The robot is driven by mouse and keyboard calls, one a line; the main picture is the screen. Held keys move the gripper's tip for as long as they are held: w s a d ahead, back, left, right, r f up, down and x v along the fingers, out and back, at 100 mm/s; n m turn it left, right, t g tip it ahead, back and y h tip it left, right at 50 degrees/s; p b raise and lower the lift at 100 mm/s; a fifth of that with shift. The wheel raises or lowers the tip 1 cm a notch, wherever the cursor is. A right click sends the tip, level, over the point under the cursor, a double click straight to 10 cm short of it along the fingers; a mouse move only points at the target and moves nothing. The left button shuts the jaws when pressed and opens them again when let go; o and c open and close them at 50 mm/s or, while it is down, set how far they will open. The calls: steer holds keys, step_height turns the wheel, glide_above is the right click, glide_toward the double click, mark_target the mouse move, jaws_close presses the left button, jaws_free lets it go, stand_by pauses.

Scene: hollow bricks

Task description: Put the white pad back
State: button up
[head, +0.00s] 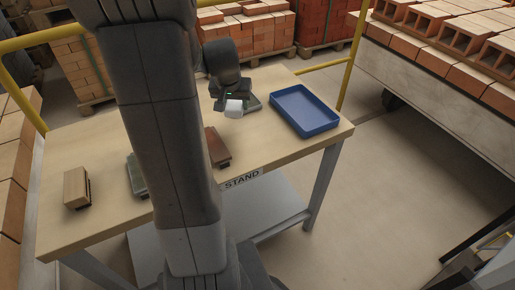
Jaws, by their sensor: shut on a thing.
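A small white pad (234,110) is in the jaws of my gripper (233,97), over the back part of the wooden table (102,213). The gripper is shut on it. The pad's lower end seems close to the table top, but I cannot tell whether it touches. A flat grey-green piece (252,102) shows just behind and right of the pad; the gripper covers part of it.
A blue tray (284,118), seemingly empty, stands at the table's right. A red-brown block (218,149) and a green block (134,173) are partly behind my arm. A tan block (75,187) sits at the left. Yellow rails (349,66) and brick stacks surround the table.

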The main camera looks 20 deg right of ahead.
steer(key=r+m+b, duration=0.1)
steer(key=m+b, duration=0.1)
glide_above(260, 136)
steer(key=a, duration=0.1)
steer(key=s, duration=0.1)
steer(key=shift+g+h, duration=0.3)
step_height(260, 136, down, 10)
steer(key=shift+s+d+r+b, duration=0.1)
steer(key=shift+r+b, duration=0.15)
steer(key=shift+b, duration=0.5)
steer(key=shift+f, duration=0.1)
steer(key=shift+f+b, duration=0.15)
steer(key=shift+b, duration=0.15)
steer(key=o, duration=0.9)
steer(key=shift+r+p, duration=0.35)
steer(key=shift+p, duration=0.05)
steer(key=p+v, duration=0.1)
steer(key=v, duration=1)
steer(key=shift+s+r, duration=0.1)
steer(key=shift+r, duration=0.25)
